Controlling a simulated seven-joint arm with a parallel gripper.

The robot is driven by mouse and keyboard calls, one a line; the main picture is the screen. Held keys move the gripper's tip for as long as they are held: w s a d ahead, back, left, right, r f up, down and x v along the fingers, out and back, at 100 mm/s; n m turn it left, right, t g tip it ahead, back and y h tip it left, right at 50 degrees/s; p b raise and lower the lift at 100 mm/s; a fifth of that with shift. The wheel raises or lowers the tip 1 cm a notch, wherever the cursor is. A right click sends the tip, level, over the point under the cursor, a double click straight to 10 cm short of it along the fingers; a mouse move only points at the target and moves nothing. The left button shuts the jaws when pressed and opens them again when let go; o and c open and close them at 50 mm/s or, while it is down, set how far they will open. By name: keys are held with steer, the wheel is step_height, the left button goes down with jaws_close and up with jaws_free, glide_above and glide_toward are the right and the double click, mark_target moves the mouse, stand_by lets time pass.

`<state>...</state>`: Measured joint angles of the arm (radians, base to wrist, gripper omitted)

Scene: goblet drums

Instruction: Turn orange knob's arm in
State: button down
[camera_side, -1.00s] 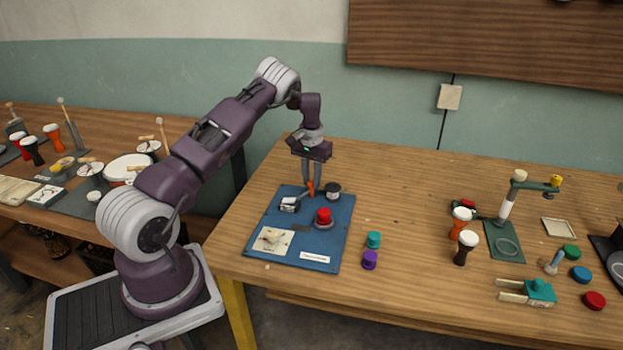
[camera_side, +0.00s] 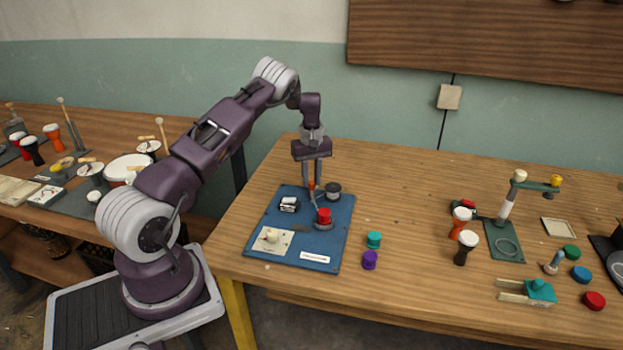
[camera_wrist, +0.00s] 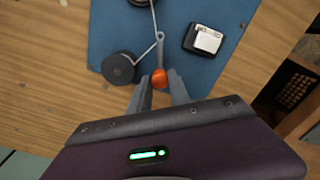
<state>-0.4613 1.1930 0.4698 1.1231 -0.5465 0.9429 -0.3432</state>
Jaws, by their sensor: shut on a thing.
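The orange knob (camera_wrist: 160,78) sits between the fingertips of my gripper (camera_wrist: 159,82), which is shut on it. In the wrist view a grey metal arm (camera_wrist: 160,54) runs from the knob to a joint with thin links. One link reaches a dark round post (camera_wrist: 118,68); another runs up to a round part at the top edge. In the side view my gripper (camera_side: 312,186) points down at the back of the blue board (camera_side: 262,222), and its fingers hide most of the orange knob (camera_side: 311,185).
On the board are a red-topped round part (camera_side: 324,215), a black and silver box (camera_side: 289,204), a dark post (camera_side: 333,188) and a pale card (camera_side: 272,240). Teal (camera_side: 374,239) and purple (camera_side: 369,260) pieces stand just right of the board.

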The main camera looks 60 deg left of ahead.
mark_target(312, 182)
steer(key=shift+n, duration=0.5)
steer(key=c, duration=1.2)
jaws_free()
steer(key=shift+r, duration=0.1)
step_height(312, 182, up, 7)
